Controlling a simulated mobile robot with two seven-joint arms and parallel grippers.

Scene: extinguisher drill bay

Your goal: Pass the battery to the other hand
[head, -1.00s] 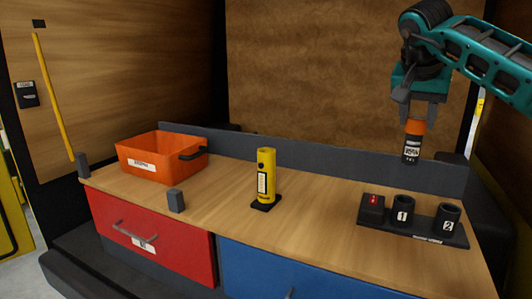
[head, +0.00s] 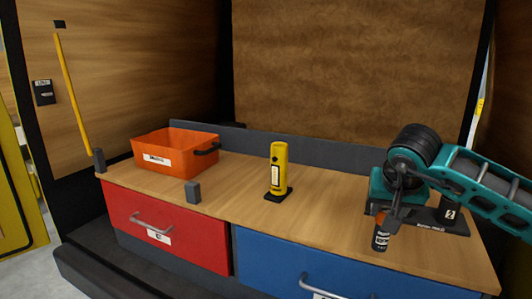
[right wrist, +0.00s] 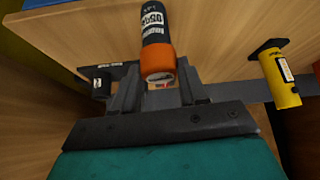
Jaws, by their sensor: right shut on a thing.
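The battery (head: 381,238) is a black cylinder with an orange end and a white label. My right gripper (head: 388,213) is shut on its orange end and holds it above the front right part of the bench, its black end pointing down. In the right wrist view the battery (right wrist: 155,40) sits between the fingers of the gripper (right wrist: 158,88), with its orange end nearest the camera. My left gripper is in neither view.
A yellow device (head: 278,170) stands on a dark base mid-bench. An orange bin (head: 170,152) is at the back left, and a grey block (head: 193,191) near the front edge. A dark holder with a numbered cup (head: 449,213) is partly hidden behind my right arm. The bench (head: 325,210) is clear centrally.

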